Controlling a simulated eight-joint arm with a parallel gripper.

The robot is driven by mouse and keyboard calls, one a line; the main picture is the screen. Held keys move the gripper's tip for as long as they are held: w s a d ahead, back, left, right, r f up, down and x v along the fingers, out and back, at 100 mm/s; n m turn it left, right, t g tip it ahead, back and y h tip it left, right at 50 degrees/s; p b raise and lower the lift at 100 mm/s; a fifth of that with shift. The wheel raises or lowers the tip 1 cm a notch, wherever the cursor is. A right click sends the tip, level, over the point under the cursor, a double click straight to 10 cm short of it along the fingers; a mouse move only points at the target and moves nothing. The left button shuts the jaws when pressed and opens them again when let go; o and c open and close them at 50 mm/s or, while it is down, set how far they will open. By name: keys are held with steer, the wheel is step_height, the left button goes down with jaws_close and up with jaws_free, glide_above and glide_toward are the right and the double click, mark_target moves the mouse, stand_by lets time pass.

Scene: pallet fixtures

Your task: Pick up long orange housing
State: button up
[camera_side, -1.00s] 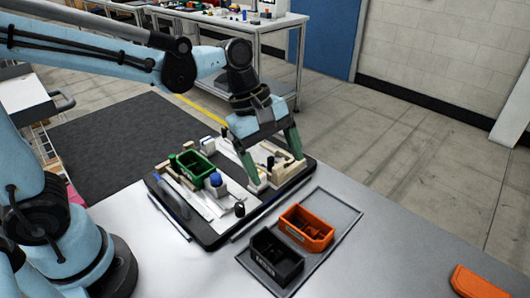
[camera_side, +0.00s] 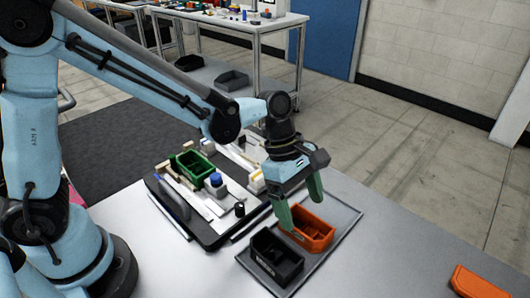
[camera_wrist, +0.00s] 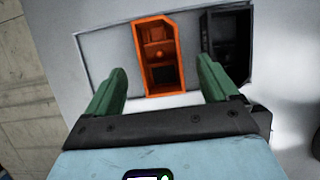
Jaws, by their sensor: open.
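The long orange housing (camera_side: 309,229) is an open box with inner dividers on a grey tray (camera_side: 345,222) on the table. It also shows in the wrist view (camera_wrist: 157,54), lengthwise ahead of my gripper and between the lines of its two fingers. My gripper (camera_side: 298,205) has green fingers and is open and empty. In the side view it hangs above the housing's back-left part and hides some of it. In the wrist view my gripper (camera_wrist: 162,84) has its fingers spread wider than the housing. I cannot tell the exact height gap.
A black housing (camera_side: 276,257) sits beside the orange one on the same tray, close to the right finger in the wrist view (camera_wrist: 230,48). A pallet fixture (camera_side: 208,241) with a green housing (camera_side: 194,165) stands behind left. Another orange piece (camera_side: 478,283) lies at the right.

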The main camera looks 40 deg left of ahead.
mark_target(307, 224)
steer(key=shift+x, duration=2.55)
steer(key=shift+c, duration=0.3)
steer(key=shift+r, duration=0.1)
steer(key=c, duration=1.1)
steer(key=shift+o, duration=0.2)
